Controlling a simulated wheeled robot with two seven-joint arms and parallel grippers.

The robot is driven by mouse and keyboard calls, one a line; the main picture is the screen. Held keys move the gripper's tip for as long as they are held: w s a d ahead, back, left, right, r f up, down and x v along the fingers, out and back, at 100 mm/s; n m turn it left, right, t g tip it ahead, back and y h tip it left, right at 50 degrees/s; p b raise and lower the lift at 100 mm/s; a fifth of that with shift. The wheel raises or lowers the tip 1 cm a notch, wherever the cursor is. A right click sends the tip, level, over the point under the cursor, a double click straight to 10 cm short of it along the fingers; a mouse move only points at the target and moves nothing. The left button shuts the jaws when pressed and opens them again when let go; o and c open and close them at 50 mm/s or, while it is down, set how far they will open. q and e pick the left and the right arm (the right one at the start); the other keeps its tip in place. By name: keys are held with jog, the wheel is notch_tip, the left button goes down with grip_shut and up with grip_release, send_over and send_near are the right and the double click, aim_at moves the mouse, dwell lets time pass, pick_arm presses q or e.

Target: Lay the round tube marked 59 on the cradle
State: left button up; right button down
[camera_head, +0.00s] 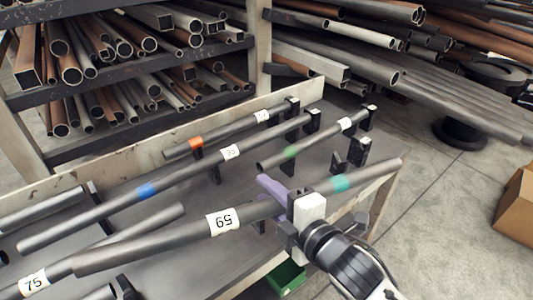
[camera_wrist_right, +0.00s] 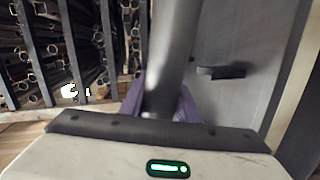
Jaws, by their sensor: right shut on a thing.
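The grey round tube marked 59 (camera_head: 160,243) has a white label and a teal band (camera_head: 341,183). It runs slantwise over the front of the table, from lower left to upper right. My right gripper (camera_head: 280,200), with purple fingers, is shut around it between label and band. In the right wrist view the tube (camera_wrist_right: 172,45) passes between the fingers (camera_wrist_right: 160,105). A black notched holder (camera_head: 357,153), perhaps part of the cradle, stands empty behind the tube's right part. Whether the tube touches any support below is hidden. My left gripper is not in view.
Other tubes with blue (camera_head: 147,191), orange (camera_head: 196,142) and green (camera_head: 290,152) bands lie on black posts behind. A tube marked 75 (camera_head: 34,282) lies at lower left. Full pipe racks (camera_head: 130,85) stand behind the table. A green bin (camera_head: 287,277) is below the front edge.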

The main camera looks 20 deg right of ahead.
pick_arm(q)
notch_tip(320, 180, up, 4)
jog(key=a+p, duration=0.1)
jog(key=p, duration=0.3)
pick_arm(e)
jog(key=w+n+g+y, duration=0.1)
jog(key=w+n+y, duration=0.15)
jog(key=w, duration=0.75)
jog(key=shift+n, duration=0.35)
jog(key=shift+d+f+b, duration=0.15)
jog(key=shift+f+b, duration=1.7)
jog(key=shift+f, duration=0.4)
jog(key=shift+d+f+b, duration=0.15)
jog(key=shift+f+b, duration=1.65)
jog(key=shift+f, duration=0.45)
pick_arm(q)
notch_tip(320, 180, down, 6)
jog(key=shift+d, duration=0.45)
pick_arm(e)
jog(key=shift+w+f, duration=0.1)
jog(key=shift+f, duration=0.15)
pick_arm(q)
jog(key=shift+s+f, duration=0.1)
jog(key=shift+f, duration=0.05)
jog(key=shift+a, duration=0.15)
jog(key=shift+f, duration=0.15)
pick_arm(e)
jog(key=shift+f, duration=0.55)
